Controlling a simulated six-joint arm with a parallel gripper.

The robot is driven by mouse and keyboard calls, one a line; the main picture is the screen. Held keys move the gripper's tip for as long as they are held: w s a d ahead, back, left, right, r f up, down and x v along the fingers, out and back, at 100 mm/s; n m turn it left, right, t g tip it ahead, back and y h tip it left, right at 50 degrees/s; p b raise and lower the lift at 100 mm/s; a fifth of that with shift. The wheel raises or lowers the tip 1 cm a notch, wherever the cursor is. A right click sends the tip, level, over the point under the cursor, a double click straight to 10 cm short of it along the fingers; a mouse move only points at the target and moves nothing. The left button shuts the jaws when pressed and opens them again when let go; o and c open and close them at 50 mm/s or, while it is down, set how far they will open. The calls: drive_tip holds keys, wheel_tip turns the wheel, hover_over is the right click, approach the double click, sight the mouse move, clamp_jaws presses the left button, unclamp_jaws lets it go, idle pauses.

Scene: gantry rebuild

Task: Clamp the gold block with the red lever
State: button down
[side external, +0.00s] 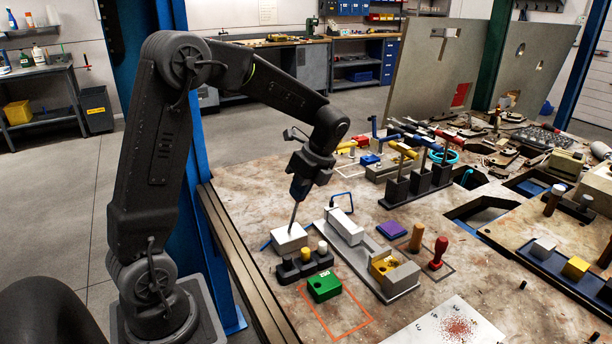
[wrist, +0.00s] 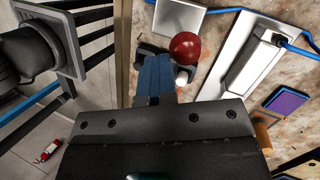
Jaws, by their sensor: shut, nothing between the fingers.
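My gripper (side external: 296,196) is shut and empty, pointing down above a white block (side external: 290,237); its blue fingers show in the wrist view (wrist: 153,80). A thin grey rod stands between the white block and the fingertips in the side view. In the wrist view a dark red ball (wrist: 185,48) lies just beside the fingertips; I cannot tell whether it tops that rod. A yellow-gold block (side external: 382,266) sits in the silver vise-like fixture (side external: 352,258), against a grey block. Another gold cube (side external: 575,268) sits on the blue-edged tray at the right.
A red-handled stamp-like piece (side external: 438,252), a wooden peg (side external: 416,238) and a purple block (side external: 391,229) are right of the fixture. Coloured levers crowd the back.

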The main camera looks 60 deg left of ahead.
drive_tip(key=s+d+v, duration=0.2)
drive_tip(key=v, duration=1)
drive_tip(key=s+d+f+n+t+h, duration=0.2)
drive_tip(key=s+d+n+t, duration=0.7)
drive_tip(key=s+n, duration=0.5)
drive_tip(key=shift+s+d+t, duration=0.3)
drive_tip(key=shift+s+d, duration=0.6)
drive_tip(key=shift+d, duration=0.35)
